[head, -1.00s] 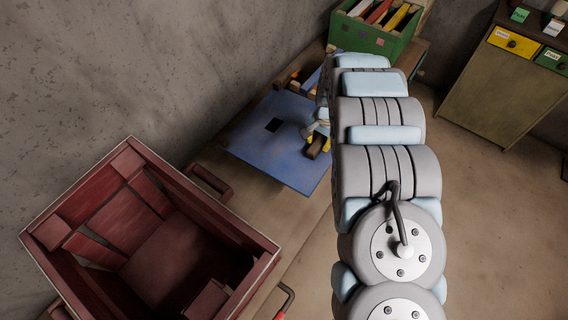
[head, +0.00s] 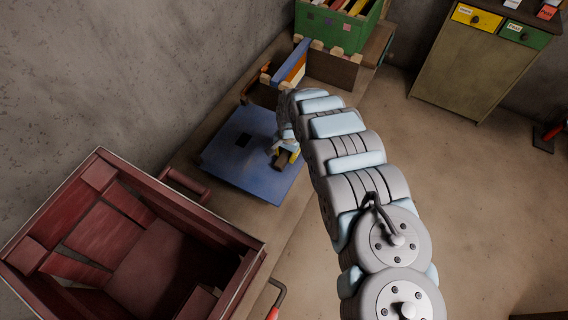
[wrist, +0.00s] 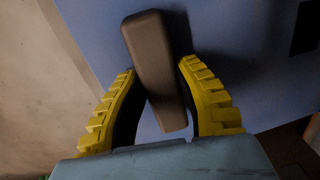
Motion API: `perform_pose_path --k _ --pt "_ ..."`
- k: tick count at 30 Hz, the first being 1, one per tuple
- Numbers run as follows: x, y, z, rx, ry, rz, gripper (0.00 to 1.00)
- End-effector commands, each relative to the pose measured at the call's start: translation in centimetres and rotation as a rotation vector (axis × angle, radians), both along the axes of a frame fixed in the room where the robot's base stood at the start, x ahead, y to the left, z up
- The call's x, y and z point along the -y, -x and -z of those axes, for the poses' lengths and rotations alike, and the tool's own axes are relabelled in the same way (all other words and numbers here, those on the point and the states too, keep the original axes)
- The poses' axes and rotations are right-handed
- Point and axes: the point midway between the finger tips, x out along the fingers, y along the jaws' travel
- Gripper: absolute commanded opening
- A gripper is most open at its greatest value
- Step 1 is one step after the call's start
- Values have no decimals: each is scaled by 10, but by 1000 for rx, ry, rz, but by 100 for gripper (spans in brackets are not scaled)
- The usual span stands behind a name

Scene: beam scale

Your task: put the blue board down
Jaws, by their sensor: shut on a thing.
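The blue board (head: 222,165) is a flat square plate with a dark square hole and a brown block handle (wrist: 150,55). In the head view it is over the bench along the wall, between the red box and a small rack. My gripper (head: 285,157), with yellow ridged fingers, is shut on the handle; the wrist view shows a finger on each side (wrist: 157,75). The board looks about level. I cannot tell whether its underside touches the bench. My arm hides part of its right side.
An open dark red box (head: 235,235) with side handles stands at the lower left. A wooden rack with blue and orange panels (head: 292,62) and a green crate (head: 335,28) stand beyond the board. A cabinet (head: 470,75) is at the upper right.

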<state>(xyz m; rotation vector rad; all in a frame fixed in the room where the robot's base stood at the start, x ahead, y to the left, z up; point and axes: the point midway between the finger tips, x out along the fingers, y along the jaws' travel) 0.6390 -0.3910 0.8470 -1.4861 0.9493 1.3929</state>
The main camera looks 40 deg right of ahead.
Motion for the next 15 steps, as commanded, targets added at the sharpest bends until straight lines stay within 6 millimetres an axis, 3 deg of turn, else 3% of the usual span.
perform_pose_path --k 9,15 --pt "-1 0 25 -1 -2 1 0" --pt "-1 0 31 0 -2 0 0"
